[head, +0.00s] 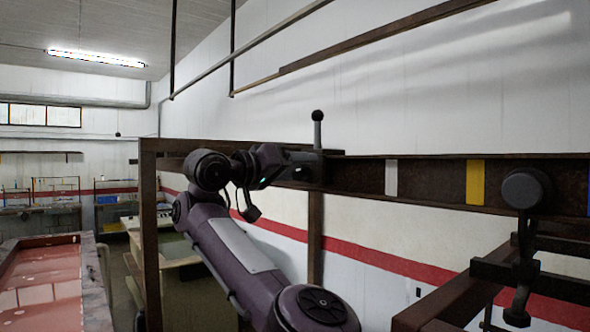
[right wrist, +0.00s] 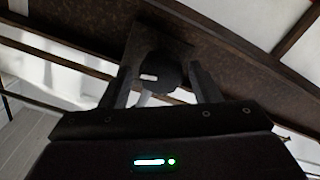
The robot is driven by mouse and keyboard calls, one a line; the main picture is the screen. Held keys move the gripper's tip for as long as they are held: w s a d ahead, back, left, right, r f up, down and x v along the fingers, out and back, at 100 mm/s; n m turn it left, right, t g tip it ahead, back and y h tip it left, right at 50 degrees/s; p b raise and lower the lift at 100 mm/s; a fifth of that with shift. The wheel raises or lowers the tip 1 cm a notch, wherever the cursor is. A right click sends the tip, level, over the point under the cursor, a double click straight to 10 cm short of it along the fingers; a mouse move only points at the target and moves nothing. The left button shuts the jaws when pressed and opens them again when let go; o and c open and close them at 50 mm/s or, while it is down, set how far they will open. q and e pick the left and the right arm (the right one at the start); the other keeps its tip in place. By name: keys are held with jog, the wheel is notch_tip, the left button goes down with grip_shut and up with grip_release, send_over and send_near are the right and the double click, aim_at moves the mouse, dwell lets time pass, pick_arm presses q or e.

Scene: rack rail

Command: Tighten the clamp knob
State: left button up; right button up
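The clamp knob (right wrist: 160,72) is a dark rounded piece with a small white mark, in front of a dark square plate (right wrist: 172,50) in the right wrist view. My right gripper (right wrist: 158,80) has one finger on each side of the knob, apart, with a narrow gap showing on the right side. I cannot tell whether the left finger touches it. In the head view my right gripper (head: 287,168) is at the dark clamp block (head: 309,166) on the rusty rail (head: 430,182), and the knob is hidden there. My left gripper is not in view.
A rod with a ball top (head: 318,117) stands up from the clamp. Further right, a round black disc (head: 527,189) with a hanging hook is on the rail, past yellow (head: 475,182) and white (head: 391,178) marks. A brown frame (head: 150,230) stands left of my arm.

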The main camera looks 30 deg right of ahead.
jog(key=shift+f, duration=0.1)
jog(key=shift+a, duration=0.15)
jog(key=a+b, duration=0.1)
jog(key=a, duration=0.6)
jog(key=shift+s+a+b, duration=0.15)
jog(key=shift+s+b, duration=0.15)
jog(key=shift+f, duration=0.1)
